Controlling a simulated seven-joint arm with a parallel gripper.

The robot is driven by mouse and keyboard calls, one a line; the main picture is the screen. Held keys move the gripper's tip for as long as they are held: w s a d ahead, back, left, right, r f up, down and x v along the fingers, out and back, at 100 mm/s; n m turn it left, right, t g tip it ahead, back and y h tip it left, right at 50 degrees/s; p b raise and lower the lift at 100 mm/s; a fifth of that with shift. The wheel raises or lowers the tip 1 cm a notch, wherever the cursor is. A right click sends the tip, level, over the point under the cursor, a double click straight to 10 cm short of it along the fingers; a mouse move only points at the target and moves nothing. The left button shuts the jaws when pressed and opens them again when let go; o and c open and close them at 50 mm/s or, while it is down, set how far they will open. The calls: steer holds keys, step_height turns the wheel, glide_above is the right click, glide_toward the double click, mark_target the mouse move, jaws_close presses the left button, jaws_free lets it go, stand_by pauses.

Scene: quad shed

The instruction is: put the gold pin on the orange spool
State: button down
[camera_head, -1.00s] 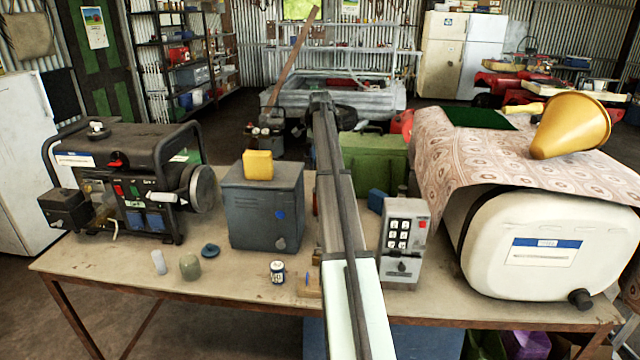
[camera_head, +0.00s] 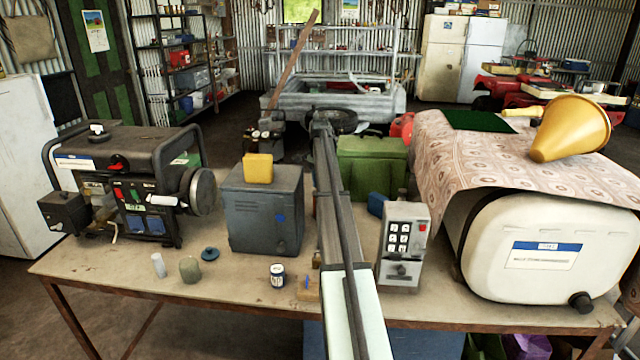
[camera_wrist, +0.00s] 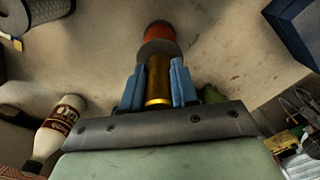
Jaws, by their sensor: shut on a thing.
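The gold pin (camera_wrist: 158,80) is between the two blue fingers of my gripper (camera_wrist: 158,88) in the wrist view, and the gripper is shut on it. The orange spool (camera_wrist: 159,32) stands just past the pin's far end, with a grey round part (camera_wrist: 158,48) at its near side. The pin's end overlaps that grey part in the picture; I cannot tell whether they touch. In the head view my arm hides the gripper, and I cannot make out the pin or the spool there.
A white bottle with a brown label (camera_wrist: 58,127) lies left in the wrist view. A dark blue-grey box (camera_wrist: 296,28) is at upper right. On the bench (camera_head: 225,290) are a grey metal box (camera_head: 262,215), a keypad box (camera_head: 402,245), a small can (camera_head: 277,275) and a white tank (camera_head: 530,245).

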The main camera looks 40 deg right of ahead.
steer(key=shift+f, duration=0.1)
steer(key=c, duration=0.9)
jaws_free()
steer(key=shift+o, duration=0.2)
step_height(320, 180, up, 12)
steer(key=shift+r, duration=0.15)
